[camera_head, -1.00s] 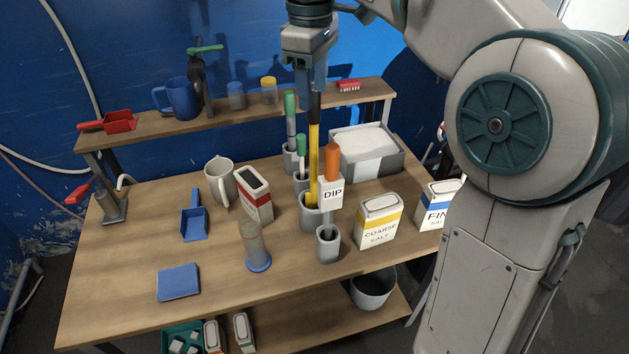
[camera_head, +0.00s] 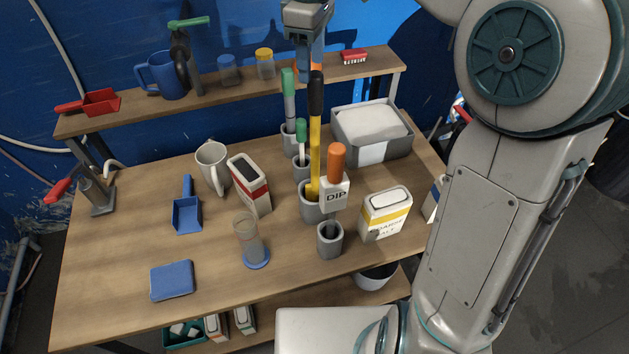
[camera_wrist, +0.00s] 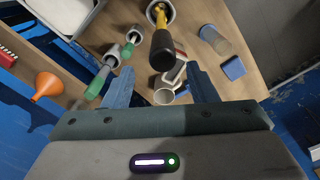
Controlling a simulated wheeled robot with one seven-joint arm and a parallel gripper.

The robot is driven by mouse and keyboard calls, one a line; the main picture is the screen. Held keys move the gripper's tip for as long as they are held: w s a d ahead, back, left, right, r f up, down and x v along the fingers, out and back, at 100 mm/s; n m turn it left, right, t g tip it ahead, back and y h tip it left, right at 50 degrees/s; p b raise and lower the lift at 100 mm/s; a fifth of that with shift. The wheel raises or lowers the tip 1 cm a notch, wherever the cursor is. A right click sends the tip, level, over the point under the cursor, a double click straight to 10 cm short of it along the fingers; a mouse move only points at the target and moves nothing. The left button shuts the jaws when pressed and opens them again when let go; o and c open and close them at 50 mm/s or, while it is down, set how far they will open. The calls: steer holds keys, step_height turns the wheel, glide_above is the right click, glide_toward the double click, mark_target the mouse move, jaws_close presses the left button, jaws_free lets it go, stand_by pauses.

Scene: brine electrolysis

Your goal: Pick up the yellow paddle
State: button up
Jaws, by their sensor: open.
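The yellow paddle (camera_head: 315,146) stands nearly upright in a grey holder (camera_head: 309,214) on the bench, its black handle up and its yellow lower end inside the holder. In the wrist view its black handle (camera_wrist: 162,52) points toward me, just beyond the fingertips and roughly between their lines. My gripper (camera_head: 311,62) is at the top of the head view, above and seemingly behind the handle top, partly overlapped by it. In the wrist view my gripper (camera_wrist: 160,80) has its two blue fingers spread apart with nothing held between them.
An orange-handled tool with a DIP label (camera_head: 336,165) stands close in front. Green-handled tools (camera_head: 288,95) stand in holders behind. A coarse salt box (camera_head: 385,214) is to the right, a red-and-white box (camera_head: 249,184) and mug (camera_head: 213,168) to the left. A shelf (camera_head: 215,100) runs behind.

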mark_target(314, 94)
steer(key=shift+s+f, duration=0.1)
steer(key=shift+f, duration=1.3)
steer(key=f, duration=0.1)
steer(key=f+p, duration=0.1)
steer(key=f, duration=0.2)
steer(key=shift+s+d, duration=0.25)
steer(key=shift+w+f, duration=0.1)
steer(key=shift+f, duration=0.3)
jaws_close()
